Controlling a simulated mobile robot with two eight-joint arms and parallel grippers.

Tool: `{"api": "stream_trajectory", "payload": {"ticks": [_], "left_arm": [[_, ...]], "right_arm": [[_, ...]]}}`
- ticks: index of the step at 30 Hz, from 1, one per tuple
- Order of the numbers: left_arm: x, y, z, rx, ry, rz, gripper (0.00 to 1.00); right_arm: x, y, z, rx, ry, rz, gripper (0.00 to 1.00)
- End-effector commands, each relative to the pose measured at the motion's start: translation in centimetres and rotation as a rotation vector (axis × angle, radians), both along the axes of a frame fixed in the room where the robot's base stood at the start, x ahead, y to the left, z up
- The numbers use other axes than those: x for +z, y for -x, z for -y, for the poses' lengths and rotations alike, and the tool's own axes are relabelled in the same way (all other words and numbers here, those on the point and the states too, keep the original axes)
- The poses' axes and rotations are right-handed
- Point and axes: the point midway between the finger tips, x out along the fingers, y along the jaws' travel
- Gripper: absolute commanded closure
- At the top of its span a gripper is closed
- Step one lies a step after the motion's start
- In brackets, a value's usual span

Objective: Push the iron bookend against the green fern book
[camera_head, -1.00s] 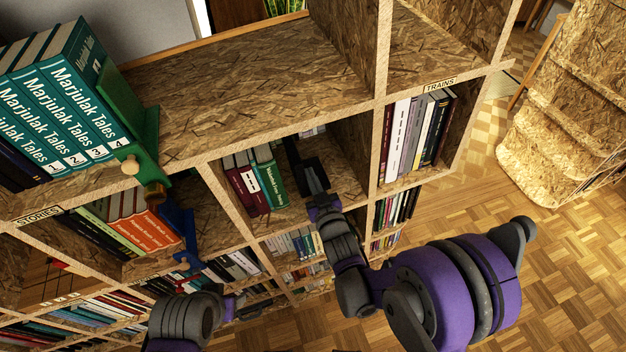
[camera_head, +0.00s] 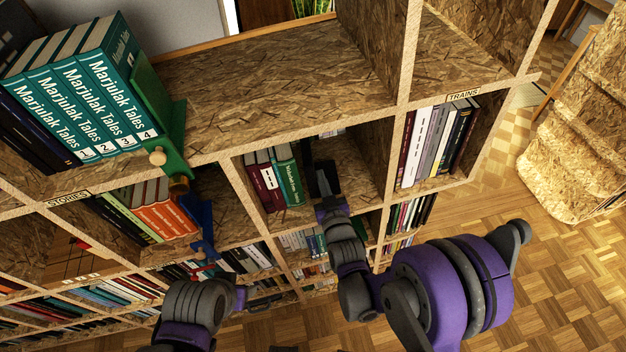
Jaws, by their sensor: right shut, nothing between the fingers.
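The green fern book (camera_head: 289,180) stands at the right end of a short row in a middle compartment of the bookwall. The iron bookend (camera_head: 308,166) is a dark upright shape just right of it. I cannot tell whether the two touch. My right gripper (camera_head: 327,178) is inside that compartment, shut and empty, close to the right side of the bookend. It hides part of the bookend, and dark on dark makes contact hard to judge.
Maroon books (camera_head: 264,185) stand left of the green one. A wooden upright (camera_head: 397,120) bounds the compartment on the right, with the TRAINS books (camera_head: 438,140) beyond. A green bookend (camera_head: 165,120) and a blue one (camera_head: 203,225) stand to the left. Bare shelf lies right of my gripper.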

Motion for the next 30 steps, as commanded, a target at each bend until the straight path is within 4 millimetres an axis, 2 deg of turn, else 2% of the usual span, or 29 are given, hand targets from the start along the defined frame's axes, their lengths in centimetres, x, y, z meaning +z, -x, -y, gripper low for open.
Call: {"api": "stream_trajectory", "payload": {"ticks": [14, 30], "left_arm": [[-1.0, 0.0, 0.0, 0.000, 0.000, -0.003, 0.45], [-2.7, 0.0, 0.0, 0.000, 0.000, -0.009, 0.45]], "right_arm": [[0.0, 0.2, 0.8, 0.002, 0.001, -0.002, 1.00], [-0.1, 6.3, 2.8, 0.001, 0.001, -0.002, 1.00]]}}
